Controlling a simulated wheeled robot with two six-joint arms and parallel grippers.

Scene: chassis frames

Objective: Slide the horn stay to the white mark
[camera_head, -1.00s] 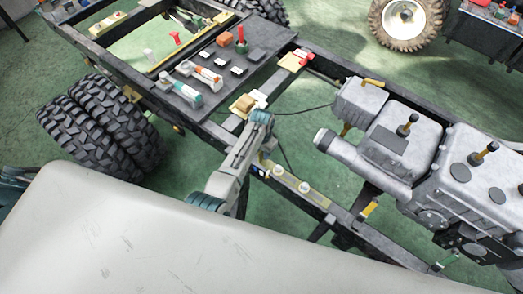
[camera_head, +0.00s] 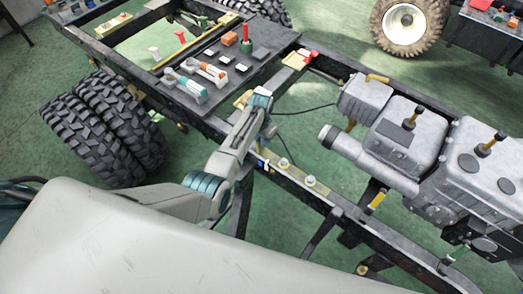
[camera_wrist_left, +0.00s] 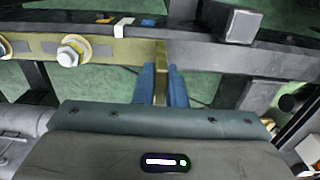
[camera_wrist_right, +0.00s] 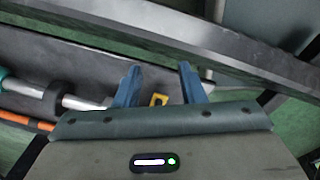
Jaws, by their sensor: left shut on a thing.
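The horn stay (camera_head: 296,172) is a flat yellowish strip with two pale bolts along the near chassis rail. In the head view my left arm reaches over the rail and hides part of the grip. A small white mark (camera_wrist_left: 123,23) lies on the rail's top face, left of the tab. My right gripper (camera_wrist_right: 157,68) is open and empty in the right wrist view.
A dark plate (camera_head: 245,65) with tools and blocks lies across the frame, behind my left arm. The grey engine (camera_head: 405,140) stands at the right. Tyres (camera_head: 105,130) are at the left.

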